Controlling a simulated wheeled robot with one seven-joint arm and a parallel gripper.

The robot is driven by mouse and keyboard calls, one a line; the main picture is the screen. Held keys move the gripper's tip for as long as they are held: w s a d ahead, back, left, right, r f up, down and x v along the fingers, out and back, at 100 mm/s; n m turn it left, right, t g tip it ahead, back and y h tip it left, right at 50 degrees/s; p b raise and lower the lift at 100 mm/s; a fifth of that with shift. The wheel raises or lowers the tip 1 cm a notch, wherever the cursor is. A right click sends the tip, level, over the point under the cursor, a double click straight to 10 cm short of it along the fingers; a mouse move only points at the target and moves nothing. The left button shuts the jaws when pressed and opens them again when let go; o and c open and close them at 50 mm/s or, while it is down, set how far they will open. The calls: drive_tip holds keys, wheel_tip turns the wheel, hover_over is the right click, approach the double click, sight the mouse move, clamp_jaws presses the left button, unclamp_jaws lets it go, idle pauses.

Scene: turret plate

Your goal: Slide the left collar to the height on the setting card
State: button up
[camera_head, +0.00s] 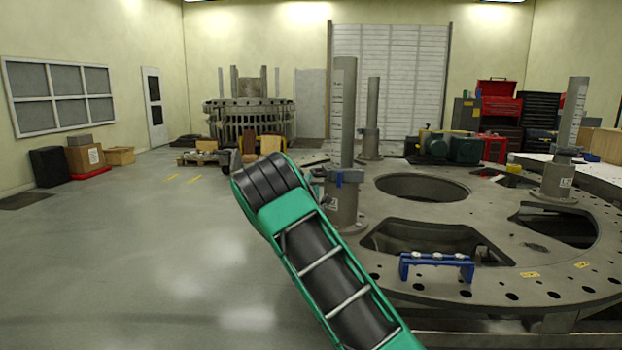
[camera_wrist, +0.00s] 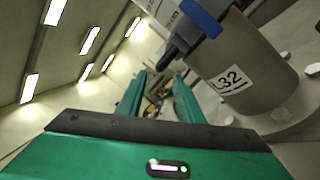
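The left post (camera_head: 345,110) stands upright on the turret plate and carries a printed scale. Its grey collar (camera_head: 347,176) with a blue part sits low on it, just above the thick post base (camera_head: 343,212). In the wrist view, the collar's dark lug and blue part (camera_wrist: 201,17) are at the top, and the base bears a white label (camera_wrist: 231,79) that appears to read L32. My gripper (camera_wrist: 158,82) has its two green fingers apart with nothing between them, beside the collar and base. In the head view my green wrist hides most of the gripper.
The turret plate (camera_head: 520,262) has large openings and bolt holes. A blue bracket (camera_head: 437,266) stands on its near side. A right post (camera_head: 573,112) with a collar and a rear post (camera_head: 373,105) also stand on it.

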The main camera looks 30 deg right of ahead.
sight(314, 171)
drive_tip(key=x, duration=0.9)
drive_tip(key=shift+d, duration=0.1)
clamp_jaws()
